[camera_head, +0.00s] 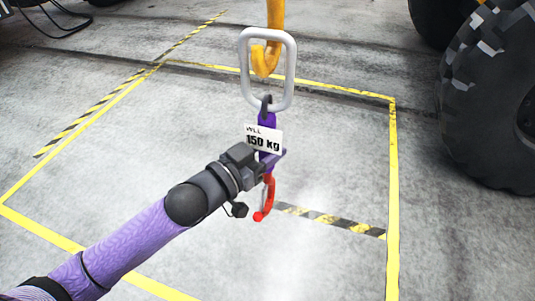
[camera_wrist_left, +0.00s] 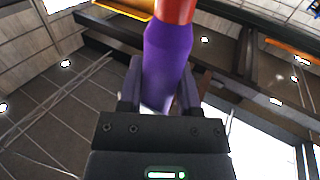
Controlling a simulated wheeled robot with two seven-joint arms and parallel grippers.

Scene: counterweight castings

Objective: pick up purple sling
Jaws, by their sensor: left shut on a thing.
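The purple sling (camera_head: 267,119) hangs upright from a pale metal ring (camera_head: 243,65), with a white tag reading "WLL 150 kg" (camera_head: 262,138) on it. A red hook (camera_head: 269,192) shows at its lower end. My left gripper (camera_head: 271,158) is at the sling's lower part, below and partly behind the tag. In the left wrist view the purple sling (camera_wrist_left: 168,60) stands between the two fingers of my left gripper (camera_wrist_left: 160,85), which is shut on it. The gripped part is mostly hidden in the head view. My right gripper is not in view.
A yellow crane hook (camera_head: 274,25) carries the ring from above. Yellow and black-striped lines (camera_head: 393,190) mark a floor area that looks clear. A large black tyre (camera_head: 490,110) stands at the right. Black cables (camera_head: 50,20) lie at the upper left.

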